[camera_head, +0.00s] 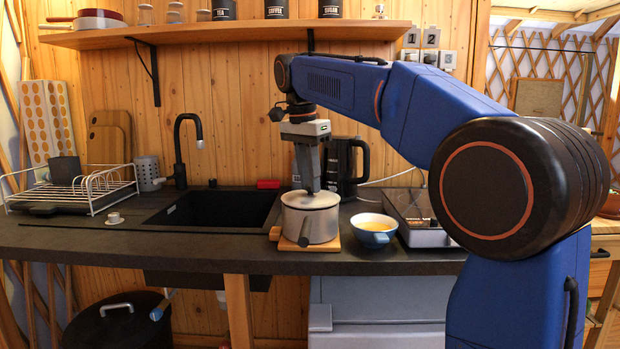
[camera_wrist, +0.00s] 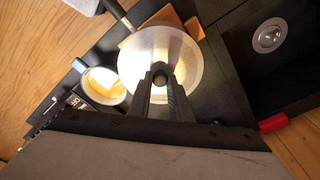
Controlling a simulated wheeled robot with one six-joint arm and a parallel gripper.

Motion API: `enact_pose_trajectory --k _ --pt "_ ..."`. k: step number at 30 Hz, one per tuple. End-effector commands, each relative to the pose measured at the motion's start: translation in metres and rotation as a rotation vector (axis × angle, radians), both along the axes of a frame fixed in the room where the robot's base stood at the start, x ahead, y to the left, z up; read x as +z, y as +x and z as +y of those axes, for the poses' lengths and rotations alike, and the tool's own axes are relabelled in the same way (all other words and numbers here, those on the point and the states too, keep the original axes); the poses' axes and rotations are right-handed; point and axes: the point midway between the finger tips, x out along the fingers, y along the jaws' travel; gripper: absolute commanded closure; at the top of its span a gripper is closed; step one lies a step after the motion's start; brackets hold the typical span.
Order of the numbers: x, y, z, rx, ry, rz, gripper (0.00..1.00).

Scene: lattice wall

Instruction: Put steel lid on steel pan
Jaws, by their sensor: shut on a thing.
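The steel pan (camera_head: 316,223) stands upright on a wooden board at the counter's front, right of the sink. Its dark handle (camera_head: 305,232) points toward the front. The steel lid (camera_head: 310,200) lies over the pan's top; in the wrist view the round lid (camera_wrist: 190,62) covers the pan opening. I cannot tell whether it is fully seated on the rim. My gripper (camera_head: 310,190) points straight down above the lid. In the wrist view my gripper (camera_wrist: 160,78) is shut on the lid's dark knob.
A blue bowl (camera_head: 374,229) with yellowish contents is close to the pan's right. A black kettle (camera_head: 343,165) stands behind. A hob (camera_head: 420,215) is further right. The black sink (camera_head: 215,209) and a dish rack (camera_head: 75,190) are left. A shelf (camera_head: 230,36) hangs above.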

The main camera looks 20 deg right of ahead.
Motion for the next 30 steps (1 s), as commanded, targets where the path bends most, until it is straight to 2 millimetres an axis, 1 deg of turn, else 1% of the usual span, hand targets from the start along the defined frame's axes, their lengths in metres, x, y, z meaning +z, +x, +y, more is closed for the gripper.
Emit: enact_pose_trajectory --k 11,12,14,24,30 --pt "-0.007 0.0 0.0 0.0 0.0 0.0 1.0" --pt "-0.007 0.0 0.0 0.0 0.0 0.0 0.77" --pt "-0.007 0.0 0.0 0.0 0.0 0.0 0.63" --pt "-0.006 0.0 0.0 0.0 0.0 0.0 0.63" --pt "0.006 0.0 0.0 0.0 0.0 0.0 0.63"
